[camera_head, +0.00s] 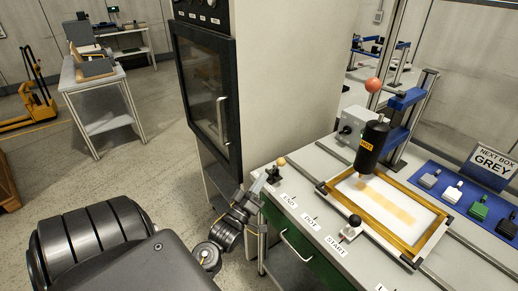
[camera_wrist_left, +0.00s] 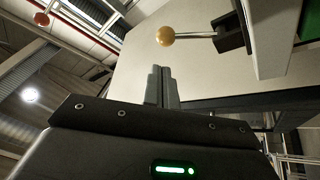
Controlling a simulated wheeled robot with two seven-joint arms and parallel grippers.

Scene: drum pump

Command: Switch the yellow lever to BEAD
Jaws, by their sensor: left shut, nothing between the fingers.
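The yellow lever has a yellow ball knob (camera_head: 281,161) on a short shaft rising from a black base (camera_head: 274,176) at the bench's near left corner. My left gripper (camera_head: 261,183) is beside the lever at the bench edge, on its left. In the wrist view the left gripper (camera_wrist_left: 161,74) is shut and empty, with its fingertips below the yellow knob (camera_wrist_left: 165,36), apart from it. The lever's shaft runs right to its black mount. Bench labels read DOT (camera_head: 309,220) and START; a label nearer the lever is too small to read surely. My right gripper is not in view.
A black cylinder (camera_head: 372,146) marked DOT hangs over a yellow-framed tray (camera_head: 435,242). A black-knobbed START lever (camera_head: 351,229) stands on the bench front. A tall cabinet (camera_head: 208,85) is left of the bench. Several coloured blocks sit on a blue mat at right.

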